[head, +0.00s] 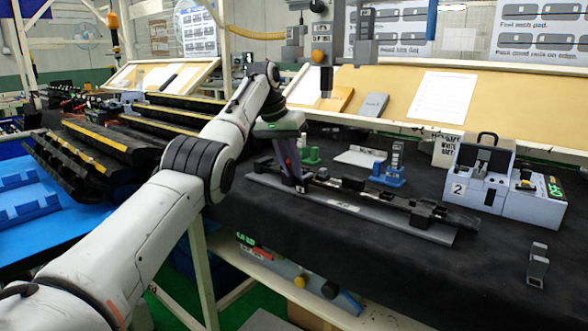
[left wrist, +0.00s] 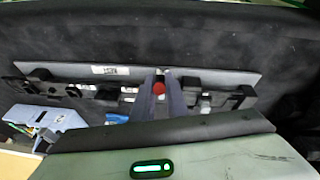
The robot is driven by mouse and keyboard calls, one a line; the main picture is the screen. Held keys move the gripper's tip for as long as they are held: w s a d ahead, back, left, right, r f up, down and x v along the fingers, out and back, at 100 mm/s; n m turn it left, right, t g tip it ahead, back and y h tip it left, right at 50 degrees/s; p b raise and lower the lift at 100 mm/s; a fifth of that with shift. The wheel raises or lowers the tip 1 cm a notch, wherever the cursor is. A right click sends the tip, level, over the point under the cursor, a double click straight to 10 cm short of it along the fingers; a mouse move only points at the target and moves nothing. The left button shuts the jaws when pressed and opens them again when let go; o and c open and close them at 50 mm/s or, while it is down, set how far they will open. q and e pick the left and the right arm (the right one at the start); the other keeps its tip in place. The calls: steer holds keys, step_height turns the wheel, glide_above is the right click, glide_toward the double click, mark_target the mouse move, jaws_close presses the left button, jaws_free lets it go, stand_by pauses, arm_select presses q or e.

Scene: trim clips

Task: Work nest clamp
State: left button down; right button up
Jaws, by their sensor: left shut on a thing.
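The nest (head: 345,205) is a long grey plate with a dark trim strip and several black blocks, lying on the black table mat. It also shows in the left wrist view (left wrist: 215,76). My left gripper (head: 300,183) points down at the nest's left half. In the left wrist view its two dark fingers (left wrist: 160,96) are shut on the clamp's red knob (left wrist: 158,88), which shows between them. The rest of the clamp is mostly hidden by the fingers, so its position cannot be told. My right gripper is not in view.
Green (head: 310,155) and blue (head: 388,175) small fixtures stand behind the nest. A grey box marked 2 (head: 478,185) is at the right. A small grey piece (head: 537,266) sits at the front right. Black trim strips (head: 120,140) lie at the left.

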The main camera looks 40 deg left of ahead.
arm_select(q)
steer(key=c, duration=1.7)
jaws_free()
steer(key=shift+c, duration=0.2)
steer(key=shift+s+r, duration=0.1)
steer(key=shift+r, duration=0.25)
steer(key=p+v, duration=0.1)
steer(key=v, duration=0.8)
steer(key=shift+s+r+p, duration=0.15)
steer(key=shift+r+p, duration=0.1)
steer(key=shift+p, duration=0.05)
